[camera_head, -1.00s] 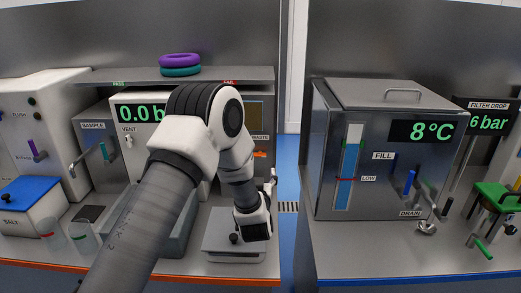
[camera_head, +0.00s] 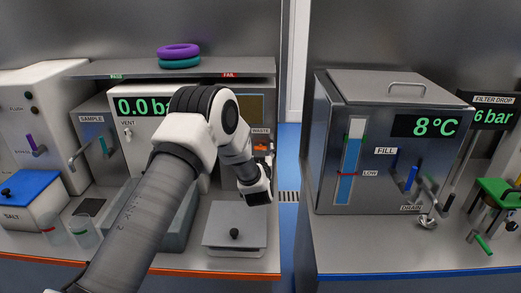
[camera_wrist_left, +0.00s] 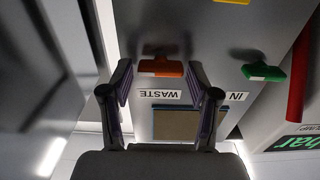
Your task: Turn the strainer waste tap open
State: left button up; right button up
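The waste tap has an orange handle (camera_head: 262,148) under a WASTE label (camera_head: 261,131), on the front of the grey unit at the right end of the left bench. In the left wrist view the orange handle (camera_wrist_left: 161,69) lies crosswise between the tips of my left gripper (camera_wrist_left: 160,78), with the WASTE label upside down below it. The fingers are spread, with a gap on both sides of the handle. In the head view my left gripper (camera_head: 263,165) is just below the handle, its fingers partly hidden. My right gripper is not in view.
A green handle (camera_wrist_left: 264,72) marked IN and a red pipe (camera_wrist_left: 300,75) are to the right in the left wrist view. A shelf (camera_head: 180,71) with two rings overhangs the unit. A floor gap separates the benches.

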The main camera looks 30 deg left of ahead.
pick_arm(q)
jog(key=c, duration=0.6)
jog(key=shift+f, duration=0.1)
jog(key=shift+s+a+f+n+b, duration=0.1)
jog(key=shift+n+b, duration=4.45)
jog(key=shift+b, duration=0.65)
jog(key=shift+a+f+n+b, duration=0.1)
jog(key=shift+n+b, duration=4.45)
jog(key=shift+b, duration=0.65)
jog(key=shift+r, duration=0.1)
